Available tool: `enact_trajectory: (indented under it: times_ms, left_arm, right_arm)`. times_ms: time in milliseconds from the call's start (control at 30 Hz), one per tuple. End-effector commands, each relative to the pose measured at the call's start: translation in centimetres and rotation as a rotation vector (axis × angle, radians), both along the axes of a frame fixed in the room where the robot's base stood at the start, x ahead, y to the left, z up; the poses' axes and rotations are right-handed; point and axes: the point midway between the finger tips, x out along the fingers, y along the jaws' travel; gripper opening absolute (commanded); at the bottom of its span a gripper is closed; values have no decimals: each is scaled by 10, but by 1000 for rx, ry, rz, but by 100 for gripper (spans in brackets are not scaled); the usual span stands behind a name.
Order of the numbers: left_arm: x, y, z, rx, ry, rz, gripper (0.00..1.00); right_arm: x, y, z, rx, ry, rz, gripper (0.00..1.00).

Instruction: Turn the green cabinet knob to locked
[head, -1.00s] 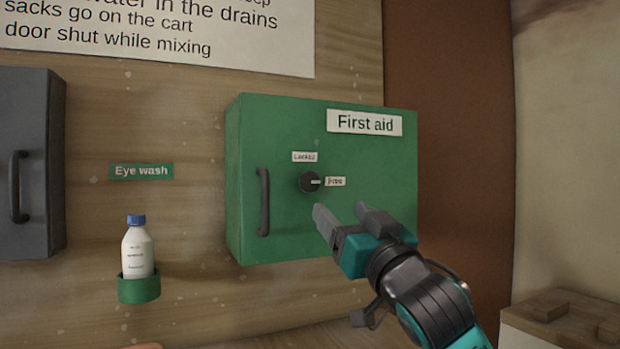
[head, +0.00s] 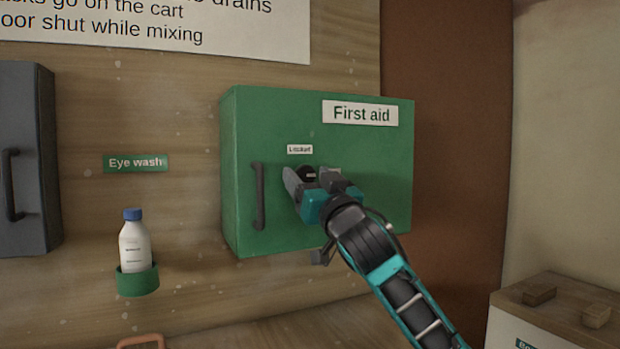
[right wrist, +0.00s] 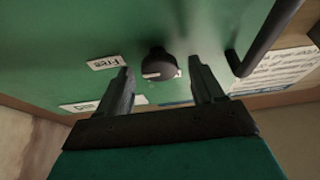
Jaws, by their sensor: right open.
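The green first aid cabinet (head: 385,160) hangs on the wooden wall. Its black knob (head: 307,174) sits on the front, partly hidden by my right gripper (head: 312,178). A "Locked" label (head: 300,149) is above the knob; the "Free" label is mostly hidden in the head view but shows in the right wrist view (right wrist: 105,62). The knob (right wrist: 159,65) has a pale pointer line, turned toward the "Free" side. My right gripper (right wrist: 160,85) is open, its fingers on either side of the knob and apart from it in the wrist view. My left gripper is not in view.
A black handle (head: 258,196) stands left of the knob on the cabinet. A bottle (head: 134,245) sits in a green holder at the left, under an "Eye wash" sign (head: 135,162). A grey cabinet (head: 25,160) is at the far left. Blocks lie on a box (head: 560,312) at lower right.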

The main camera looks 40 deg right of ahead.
Motion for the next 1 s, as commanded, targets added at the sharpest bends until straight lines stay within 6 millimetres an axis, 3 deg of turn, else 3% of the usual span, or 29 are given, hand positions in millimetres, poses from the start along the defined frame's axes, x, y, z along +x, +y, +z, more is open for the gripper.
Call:
enact_trajectory:
  times_ms: [167,833,1000]
  left_arm:
    - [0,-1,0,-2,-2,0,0]
    - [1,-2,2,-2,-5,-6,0]
    - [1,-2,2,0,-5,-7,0]
  right_arm:
    - [0,0,0,0,0,0,65]
    - [0,0,0,0,0,0,1]
    - [0,0,0,-1,0,0,0]
